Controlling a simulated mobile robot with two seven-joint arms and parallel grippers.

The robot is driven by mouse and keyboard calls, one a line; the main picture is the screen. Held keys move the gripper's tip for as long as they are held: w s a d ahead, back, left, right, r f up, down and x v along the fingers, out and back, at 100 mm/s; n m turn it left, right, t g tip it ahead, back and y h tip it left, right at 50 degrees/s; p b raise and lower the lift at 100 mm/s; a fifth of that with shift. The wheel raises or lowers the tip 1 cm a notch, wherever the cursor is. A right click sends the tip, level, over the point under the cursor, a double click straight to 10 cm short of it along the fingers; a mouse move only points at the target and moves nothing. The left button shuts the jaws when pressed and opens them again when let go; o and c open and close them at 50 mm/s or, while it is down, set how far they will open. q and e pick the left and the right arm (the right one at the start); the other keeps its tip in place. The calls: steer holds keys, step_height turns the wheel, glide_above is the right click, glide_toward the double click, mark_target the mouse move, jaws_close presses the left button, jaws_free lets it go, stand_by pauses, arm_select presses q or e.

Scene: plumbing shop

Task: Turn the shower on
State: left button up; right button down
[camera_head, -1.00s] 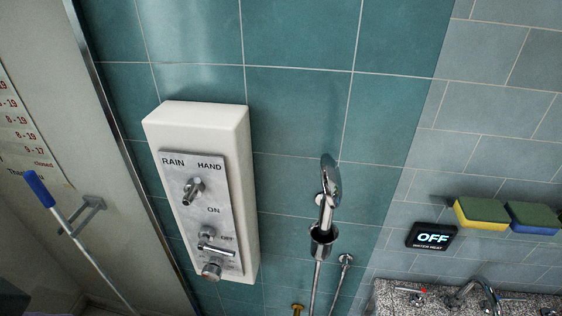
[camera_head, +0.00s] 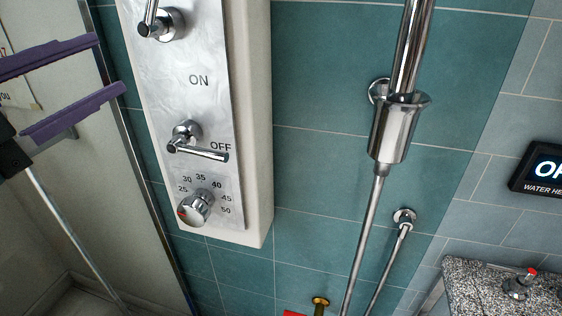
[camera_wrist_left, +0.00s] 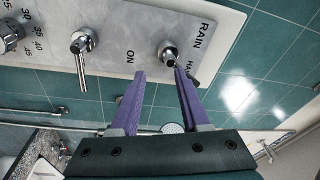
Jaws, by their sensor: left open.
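The white shower unit (camera_head: 256,120) with its metal panel (camera_head: 190,60) stands on the teal wall. Its chrome on/off lever (camera_head: 200,153) has its bar lying roughly level, with the right end just below the OFF mark. The lever also shows in the left wrist view (camera_wrist_left: 82,50). Above it is the rain/hand knob (camera_head: 166,22), cut off at the top; it also shows in the wrist view (camera_wrist_left: 168,53). My left gripper (camera_head: 109,64) has purple fingers, open and empty, left of the panel. In the wrist view its fingertips (camera_wrist_left: 160,73) appear close to the rain/hand knob; contact is unclear.
A temperature knob (camera_head: 194,207) sits below the lever. The hand shower's chrome handle (camera_head: 408,50) rests in its holder (camera_head: 392,130) on the right. A water heater sign (camera_head: 540,172) and a speckled counter (camera_head: 475,290) are at far right.

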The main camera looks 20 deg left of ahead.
mark_target(203, 155)
arm_select(q)
step_height(203, 155, down, 12)
steer(key=d+m+g+h+b, duration=0.3)
steer(key=m+h+b, duration=0.1)
steer(key=m+b, duration=0.15)
steer(key=p+x, duration=0.2)
steer(key=x, duration=0.6)
steer(key=shift+d+r+p, duration=0.1)
steer(key=shift+r+p, duration=0.1)
steer(key=shift+p, duration=0.1)
steer(key=shift+w+d+f, duration=0.1)
steer(key=shift+w+d, duration=0.05)
steer(key=shift+w, duration=0.3)
arm_select(e)
step_height(203, 155, down, 6)
steer(key=shift+d+r, duration=0.1)
steer(key=shift+r, duration=0.1)
arm_select(q)
jaws_close()
